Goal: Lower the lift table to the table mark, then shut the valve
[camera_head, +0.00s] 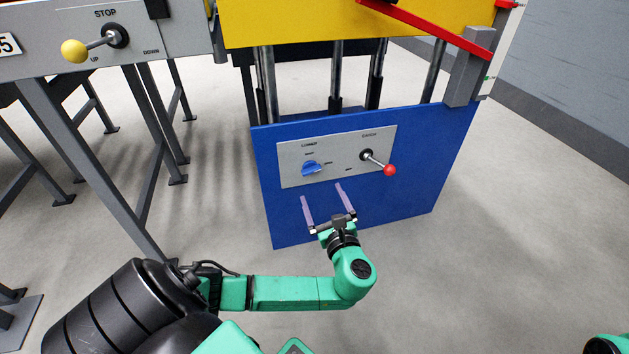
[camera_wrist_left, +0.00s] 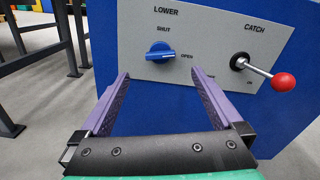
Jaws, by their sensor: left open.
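The lift table has a raised yellow top (camera_head: 300,22) on steel posts above a blue base (camera_head: 425,165). A grey panel on the base carries the blue valve knob (camera_head: 311,168), labelled LOWER. In the left wrist view the knob (camera_wrist_left: 160,52) has its bar lying sideways, toward OPEN, with SHUT above. The red-balled CATCH lever (camera_head: 389,170) points right and slightly down. My left gripper (camera_head: 321,191) is open and empty, just below the panel, with the knob ahead between its fingers in the wrist view. My right gripper is not in view.
A red bar (camera_head: 430,27) slopes from the yellow top to a grey post (camera_head: 463,78). Beside it is a white scale (camera_head: 488,75) with small green marks. At left, a grey-legged stand has a yellow-knobbed STOP/UP/DOWN lever (camera_head: 75,51). Floor right of the base is clear.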

